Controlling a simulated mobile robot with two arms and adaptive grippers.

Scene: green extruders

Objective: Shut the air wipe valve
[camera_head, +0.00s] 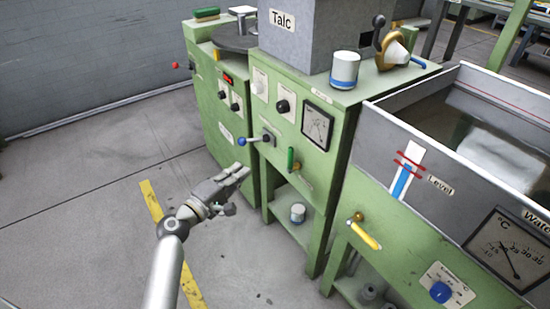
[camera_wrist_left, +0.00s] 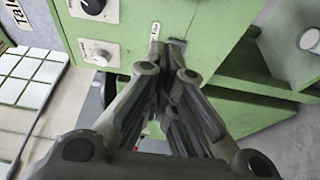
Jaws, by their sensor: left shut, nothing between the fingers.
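Several small valves or levers show on the green machines, and I cannot read which label says air wipe. A green-handled valve with a brass fitting (camera_head: 292,162) sits on the middle cabinet's front, its handle roughly upright. A blue-ball lever (camera_head: 243,141) points left from a dark block on the same front. A yellow-handled brass valve (camera_head: 364,233) is on the water tank's front, its handle slanting down to the right. My left gripper (camera_head: 241,172) is shut and empty, in front of the cabinet, below the blue-ball lever and left of the green handle. In the wrist view its fingers (camera_wrist_left: 165,60) point at a green panel.
The cabinet front (camera_head: 272,185) carries knobs and a dial (camera_head: 317,127). A white-and-blue can (camera_head: 345,70) and a brass part with a blue handle (camera_head: 392,50) stand on top. An open water tank (camera_head: 410,140) is at right. Grey floor is clear at left.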

